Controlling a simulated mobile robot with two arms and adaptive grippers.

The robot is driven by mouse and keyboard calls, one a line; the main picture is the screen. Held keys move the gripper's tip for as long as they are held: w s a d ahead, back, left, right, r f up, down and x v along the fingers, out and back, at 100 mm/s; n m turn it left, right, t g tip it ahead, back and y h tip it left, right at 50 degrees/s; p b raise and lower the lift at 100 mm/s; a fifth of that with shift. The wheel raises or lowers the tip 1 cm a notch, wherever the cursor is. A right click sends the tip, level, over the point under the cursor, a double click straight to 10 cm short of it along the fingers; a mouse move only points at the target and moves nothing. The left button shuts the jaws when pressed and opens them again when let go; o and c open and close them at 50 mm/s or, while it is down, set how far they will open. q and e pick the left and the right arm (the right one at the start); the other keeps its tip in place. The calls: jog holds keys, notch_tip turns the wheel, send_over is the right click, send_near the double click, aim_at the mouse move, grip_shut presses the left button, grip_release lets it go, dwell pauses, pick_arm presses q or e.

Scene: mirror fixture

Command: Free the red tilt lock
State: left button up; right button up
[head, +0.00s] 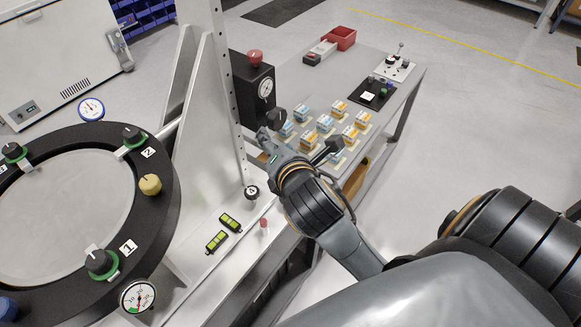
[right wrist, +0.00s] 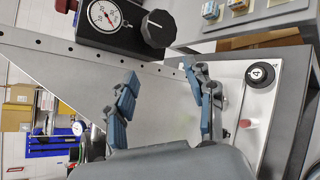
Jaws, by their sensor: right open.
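A small red peg (head: 263,223) stands upright on the light metal base plate, near a black knob marked 4 (head: 251,192). The peg also shows in the right wrist view (right wrist: 246,123), to the right of my fingers. A second red knob (head: 255,57) sits on top of a black gauge box (head: 248,98). I cannot tell which red part is the tilt lock. My right gripper (head: 268,143) is beside the upright metal plate, below the gauge box. In the right wrist view the right gripper's (right wrist: 160,74) blue-grey fingers are apart and empty. My left gripper is out of view.
A black ring (head: 165,207) with green-collared knobs and a yellow knob surrounds the round mirror (head: 65,215) at left. Two green bubble levels (head: 223,231) lie on the base plate. A grey table (head: 405,92) behind carries several small boxes and a red bin (head: 340,38).

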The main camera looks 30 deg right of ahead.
jog(key=s+f+m+g+y, duration=0.1)
jog(key=s+f+m+g, duration=0.1)
jog(key=f+m, duration=0.3)
jog(key=s+a+f+m+g+y, duration=0.1)
jog(key=s+f+m+g, duration=0.1)
jog(key=s+f+m, duration=0.3)
jog(key=shift+a+f, duration=0.15)
jog(key=shift+f, duration=0.7)
